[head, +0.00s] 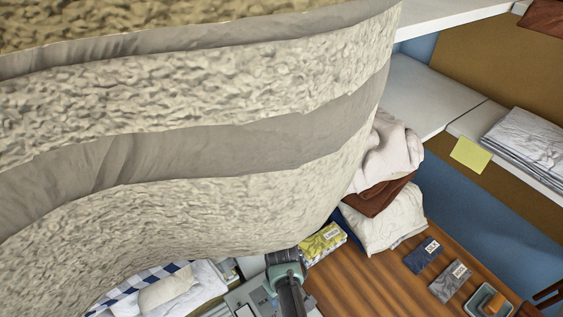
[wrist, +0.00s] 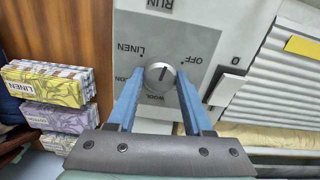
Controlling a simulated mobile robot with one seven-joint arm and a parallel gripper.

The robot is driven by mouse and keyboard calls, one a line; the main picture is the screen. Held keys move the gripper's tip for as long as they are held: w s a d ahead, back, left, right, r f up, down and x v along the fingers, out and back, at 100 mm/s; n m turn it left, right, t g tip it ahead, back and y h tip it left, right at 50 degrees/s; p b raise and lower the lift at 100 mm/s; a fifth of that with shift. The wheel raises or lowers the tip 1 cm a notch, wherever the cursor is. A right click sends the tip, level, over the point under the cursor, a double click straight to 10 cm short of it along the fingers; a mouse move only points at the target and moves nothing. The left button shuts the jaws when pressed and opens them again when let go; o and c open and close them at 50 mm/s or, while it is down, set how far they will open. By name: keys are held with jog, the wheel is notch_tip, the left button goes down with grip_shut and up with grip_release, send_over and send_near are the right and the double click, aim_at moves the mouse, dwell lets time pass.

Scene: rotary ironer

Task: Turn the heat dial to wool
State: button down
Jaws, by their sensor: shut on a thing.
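The heat dial (wrist: 160,76) is a round silver knob on the light panel of the ironer (wrist: 206,28). Labels around it read LINEN on the left, OFF on the right and WOOL below, with another label partly hidden at lower left. A dark line shows on the dial face, but which end is its pointer I cannot tell. My gripper (wrist: 159,82) has its two blue fingers on either side of the dial, shut on it. In the head view my arm's end is low in the middle, and the dial cannot be made out there.
A big cream textured roll with grey bands (head: 200,150) fills much of the head view. A white rocker switch (wrist: 227,89) sits right of the dial. Folded cloths (head: 385,180) lie beyond on the wooden table (head: 385,290).

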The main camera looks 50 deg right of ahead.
jog(key=shift+n, duration=0.8)
jog(key=shift+c, duration=1.5)
grip_release()
jog(key=shift+r, duration=0.1)
notch_tip(320, 180, up, 13)
jog(key=b, duration=0.1)
